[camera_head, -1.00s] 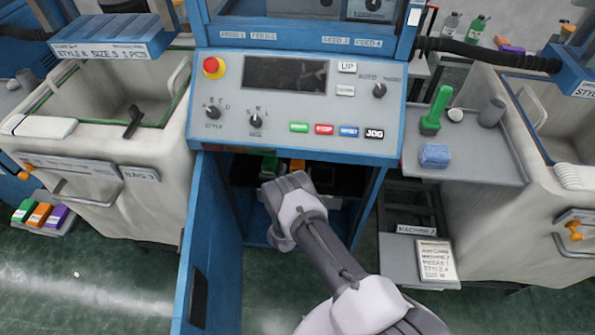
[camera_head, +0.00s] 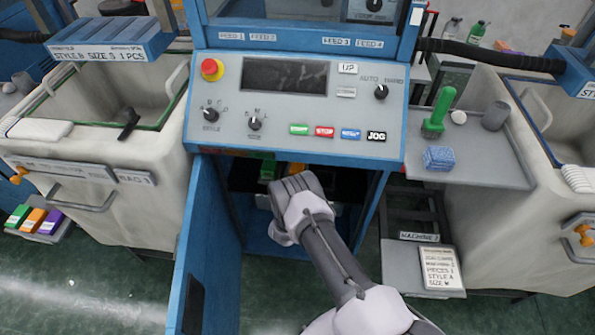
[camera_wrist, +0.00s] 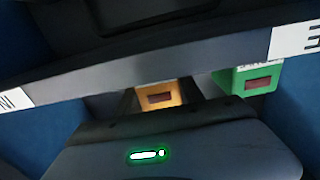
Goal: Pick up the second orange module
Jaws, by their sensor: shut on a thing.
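An orange module (camera_wrist: 158,96) shows in the wrist view between the two dark fingers of my gripper (camera_wrist: 160,103), which is shut on it. In the head view a bit of this orange module (camera_head: 296,169) shows inside the open cabinet under the control panel, just above my wrist. My gripper's fingers are hidden there by the arm and the cabinet's shadow. A green module (camera_wrist: 248,80) is beside the orange one, to its right in the wrist view; in the head view the green module (camera_head: 268,168) is to its left.
The blue cabinet door (camera_head: 208,245) stands open left of my arm. The control panel (camera_head: 295,105) overhangs the opening. A tray of green, orange and purple modules (camera_head: 35,220) sits low at the far left. A shelf (camera_head: 490,165) on the right holds a green-handled brush and blue cloth.

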